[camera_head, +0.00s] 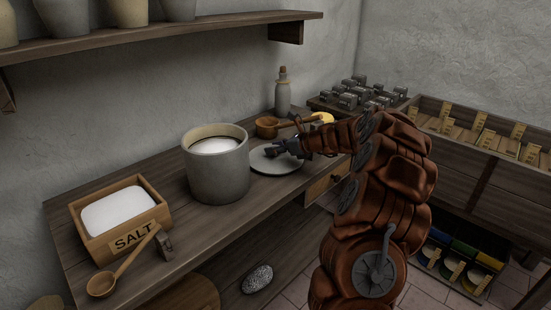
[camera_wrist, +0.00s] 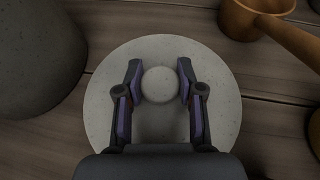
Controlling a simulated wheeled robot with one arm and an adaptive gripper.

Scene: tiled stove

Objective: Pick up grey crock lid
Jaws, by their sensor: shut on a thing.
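The grey crock lid (camera_head: 270,163) is a flat round disc on the wooden counter, just right of the grey crock (camera_head: 218,180). In the wrist view the lid (camera_wrist: 160,56) shows its round knob (camera_wrist: 159,84) in the middle. My gripper (camera_wrist: 159,82) has its two fingers on either side of the knob and is shut on it. In the head view my gripper (camera_head: 284,148) reaches over the lid from the right and hides part of it. The crock stands open with pale contents inside. I cannot tell whether the lid is clear of the counter.
A wooden ladle (camera_head: 267,127) and a corked bottle (camera_head: 283,92) stand behind the lid. A salt box (camera_head: 120,215) and a wooden spoon (camera_head: 104,283) are at the left of the counter. A shelf (camera_head: 160,37) hangs above.

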